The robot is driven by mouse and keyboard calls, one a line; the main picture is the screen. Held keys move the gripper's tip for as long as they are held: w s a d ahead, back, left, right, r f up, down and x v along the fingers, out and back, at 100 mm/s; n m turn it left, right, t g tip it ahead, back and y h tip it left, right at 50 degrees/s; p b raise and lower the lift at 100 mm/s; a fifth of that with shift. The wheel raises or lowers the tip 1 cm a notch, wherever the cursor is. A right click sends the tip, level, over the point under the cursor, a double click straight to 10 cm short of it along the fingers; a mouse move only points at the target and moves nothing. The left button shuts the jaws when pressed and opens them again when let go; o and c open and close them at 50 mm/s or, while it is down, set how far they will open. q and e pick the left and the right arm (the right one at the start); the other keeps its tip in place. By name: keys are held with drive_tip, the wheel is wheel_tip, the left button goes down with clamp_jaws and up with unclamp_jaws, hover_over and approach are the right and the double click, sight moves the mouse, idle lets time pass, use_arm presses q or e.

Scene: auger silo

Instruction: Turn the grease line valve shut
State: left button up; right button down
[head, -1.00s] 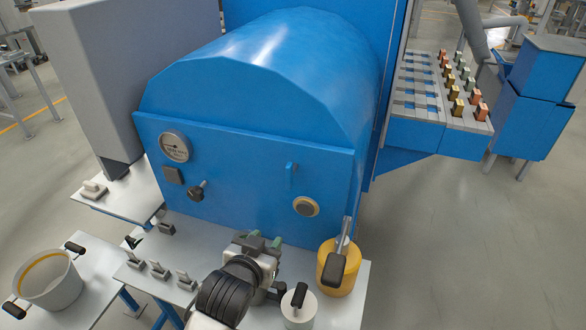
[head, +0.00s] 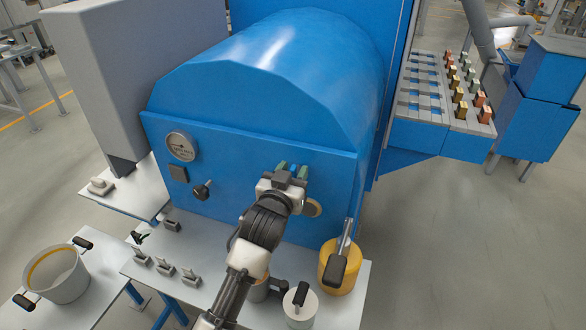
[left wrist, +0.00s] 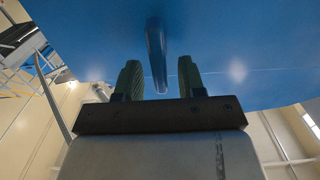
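A small blue lever (left wrist: 156,55) sticks out from the blue front panel (head: 235,205). In the head view my gripper mostly hides it. My left gripper (head: 293,172) is at the right part of the panel. In the left wrist view its two green fingers (left wrist: 158,72) are apart, with the lever between them and a gap on each side. A black knob valve (head: 202,190) sits further left on the panel. No label shows which of them is the grease line valve. My right gripper is not in view.
A gauge (head: 181,147) and a round button (head: 313,208) are on the panel. A bucket (head: 58,275) stands at left.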

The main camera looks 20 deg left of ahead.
use_arm(q)
drive_tip(key=shift+w, duration=0.2)
clamp_jaws()
